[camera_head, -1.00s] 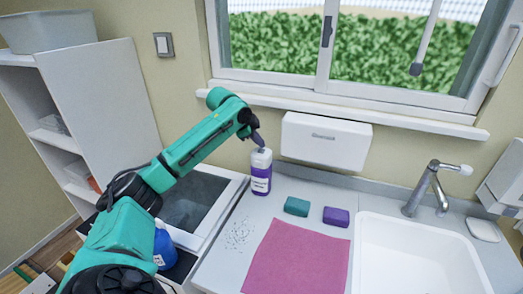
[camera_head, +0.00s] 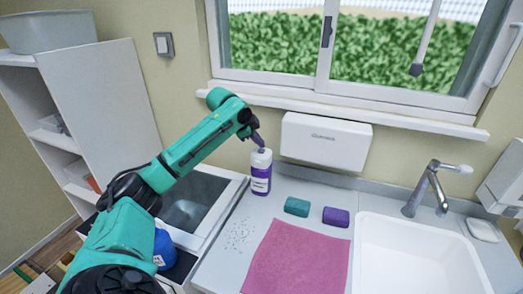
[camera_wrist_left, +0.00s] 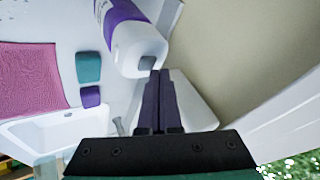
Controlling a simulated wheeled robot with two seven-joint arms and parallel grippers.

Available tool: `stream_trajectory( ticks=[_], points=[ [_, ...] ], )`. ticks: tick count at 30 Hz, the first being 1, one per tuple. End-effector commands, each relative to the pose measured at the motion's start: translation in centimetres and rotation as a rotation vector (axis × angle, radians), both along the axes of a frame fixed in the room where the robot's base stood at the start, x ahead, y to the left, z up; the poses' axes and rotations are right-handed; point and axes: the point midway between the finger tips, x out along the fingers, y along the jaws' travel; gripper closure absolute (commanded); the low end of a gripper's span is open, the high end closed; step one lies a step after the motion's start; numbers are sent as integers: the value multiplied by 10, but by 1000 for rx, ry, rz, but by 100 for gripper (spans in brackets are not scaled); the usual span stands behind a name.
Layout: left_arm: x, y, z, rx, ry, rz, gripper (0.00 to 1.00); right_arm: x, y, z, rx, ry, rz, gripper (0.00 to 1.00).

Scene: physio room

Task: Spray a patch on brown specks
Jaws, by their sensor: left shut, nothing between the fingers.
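A white and purple spray bottle (camera_head: 260,182) stands upright on the counter, left of the soap-like blocks. It also shows in the left wrist view (camera_wrist_left: 126,32), with its grey top close to my fingertips. My left gripper (camera_head: 261,147) is shut with nothing between its fingers. Its dark purple fingers point down at the bottle's top; in the left wrist view the fingertips (camera_wrist_left: 159,73) are right by the nozzle, and I cannot tell if they touch it. A patch of small dark specks (camera_head: 238,236) lies on the counter in front of the bottle. My right gripper is not in view.
A pink cloth (camera_head: 290,262) lies right of the specks. A teal block (camera_head: 297,207) and a purple block (camera_head: 336,217) lie behind it. A white sink (camera_head: 420,260) with a tap is at the right. A white dispenser (camera_head: 326,139) hangs behind the bottle.

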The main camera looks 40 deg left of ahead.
Motion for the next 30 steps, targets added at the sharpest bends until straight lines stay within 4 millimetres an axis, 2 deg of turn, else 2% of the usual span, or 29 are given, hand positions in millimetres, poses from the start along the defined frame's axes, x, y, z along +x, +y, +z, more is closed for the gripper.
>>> stream_trajectory(
  ticks=[30],
  points=[
    [0,0,-11,0,1,0,100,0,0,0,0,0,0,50]
  ],
)
